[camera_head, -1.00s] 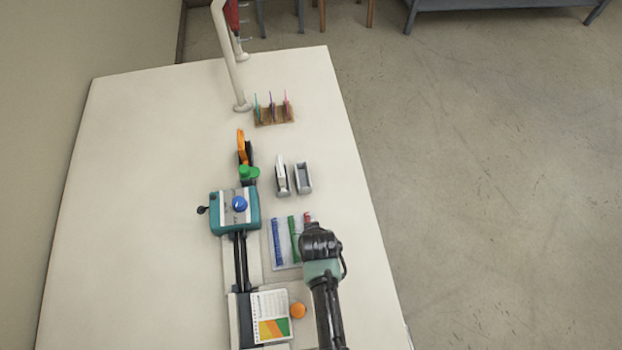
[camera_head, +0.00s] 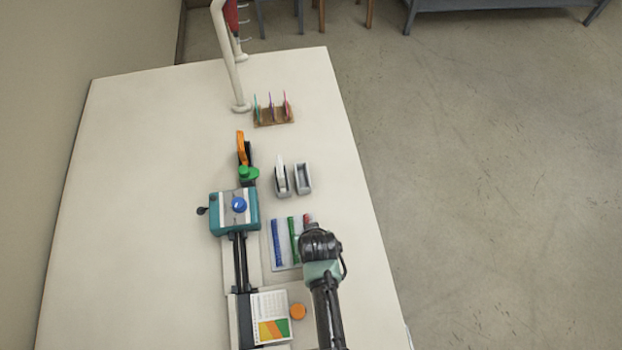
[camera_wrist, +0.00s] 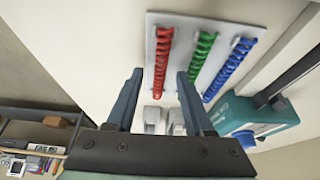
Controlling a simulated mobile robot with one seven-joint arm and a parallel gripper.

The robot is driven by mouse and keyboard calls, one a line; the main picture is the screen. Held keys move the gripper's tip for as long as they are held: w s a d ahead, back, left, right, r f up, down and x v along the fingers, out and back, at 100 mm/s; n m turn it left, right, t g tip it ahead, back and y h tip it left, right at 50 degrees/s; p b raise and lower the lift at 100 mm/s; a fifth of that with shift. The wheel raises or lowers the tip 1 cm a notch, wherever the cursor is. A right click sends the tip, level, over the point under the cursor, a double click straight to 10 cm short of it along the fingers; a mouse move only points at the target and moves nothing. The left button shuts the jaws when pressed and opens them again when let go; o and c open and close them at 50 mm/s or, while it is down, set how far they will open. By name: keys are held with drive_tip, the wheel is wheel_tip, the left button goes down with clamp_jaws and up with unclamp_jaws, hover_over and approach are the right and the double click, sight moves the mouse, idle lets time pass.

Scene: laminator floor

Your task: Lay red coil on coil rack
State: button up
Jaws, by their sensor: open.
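The coil rack (camera_wrist: 220,33) is a pale grey plate lying on the table; it also shows in the head view (camera_head: 284,263). The red coil (camera_wrist: 162,50) lies along one side of it, next to the green coil (camera_wrist: 203,52) and the blue coil (camera_wrist: 230,70). In the head view my wrist hides most of the red coil (camera_head: 307,218). My gripper (camera_wrist: 160,76) is open and empty, with its fingers either side of the red coil's near end in the wrist view. I see no finger touching the coil.
A teal machine (camera_head: 248,222) with a blue knob stands left of the rack. Grey holders (camera_head: 303,178), a green-topped item (camera_head: 249,174) and a card stand (camera_head: 273,117) lie beyond. An orange disc (camera_head: 298,311) is nearer. The table's left side is clear.

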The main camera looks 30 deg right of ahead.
drive_tip(key=v, duration=1.3)
drive_tip(key=w+r+t+h+b, duration=0.15)
drive_tip(key=w+r+t, duration=0.35)
drive_tip(key=w+r, duration=0.75)
drive_tip(key=w+a+r+n+t+b, duration=0.1)
drive_tip(key=w+r+t, duration=0.2)
drive_tip(key=r, duration=0.6)
drive_tip(key=w+a+r+n+t+b, duration=0.1)
drive_tip(key=w+a+r+t, duration=0.15)
drive_tip(key=r, duration=0.75)
drive_tip(key=s+a+r+t+y, duration=0.1)
drive_tip(key=s+r+t, duration=0.3)
drive_tip(key=r, duration=0.7)
drive_tip(key=s+a+r+t+b, duration=0.1)
drive_tip(key=s+a+r+t, duration=0.3)
drive_tip(key=r, duration=0.7)
drive_tip(key=s+a+r+n+t+y, duration=0.1)
drive_tip(key=s+r+t, duration=0.3)
drive_tip(key=r, duration=0.7)
drive_tip(key=shift+a+t+y+b, duration=0.35)
drive_tip(key=shift+a, duration=0.4)
